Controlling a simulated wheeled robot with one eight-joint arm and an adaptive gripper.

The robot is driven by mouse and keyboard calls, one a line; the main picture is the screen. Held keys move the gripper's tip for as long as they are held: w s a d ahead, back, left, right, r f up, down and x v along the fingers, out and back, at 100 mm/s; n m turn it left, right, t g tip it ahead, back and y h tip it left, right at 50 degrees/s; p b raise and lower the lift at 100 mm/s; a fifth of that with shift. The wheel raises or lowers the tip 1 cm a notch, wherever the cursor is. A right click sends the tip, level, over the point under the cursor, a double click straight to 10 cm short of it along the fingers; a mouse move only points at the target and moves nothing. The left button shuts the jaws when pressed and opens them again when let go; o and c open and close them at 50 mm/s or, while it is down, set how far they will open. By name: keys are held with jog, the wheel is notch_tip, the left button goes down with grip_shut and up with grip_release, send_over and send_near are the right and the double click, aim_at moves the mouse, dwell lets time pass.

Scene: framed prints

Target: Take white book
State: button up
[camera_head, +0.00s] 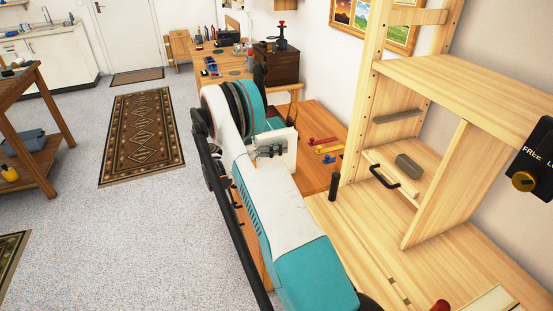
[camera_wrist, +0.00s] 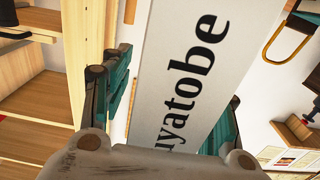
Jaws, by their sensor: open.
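The white book (camera_wrist: 200,45) fills the middle of the wrist view, with large black letters reading "uyatobe" running up its face. My gripper (camera_wrist: 170,97) is open, with one teal and black finger to the left of the book and the other to the lower right. The book lies between the fingers in this view; whether either finger touches it cannot be told. The book's lower part is hidden behind my gripper's palm. In the head view my arm covers the area around the gripper, and I cannot clearly make out the book there.
A light wooden shelf unit (camera_head: 455,80) stands at the right, holding a grey block (camera_head: 408,165) and a black handle (camera_head: 384,177). A wooden desk (camera_head: 318,122) with small coloured items lies behind my arm. A patterned rug (camera_head: 142,137) lies on open floor at the left.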

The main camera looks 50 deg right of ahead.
jog(key=shift+r, duration=0.1)
grip_shut()
dwell(0.3)
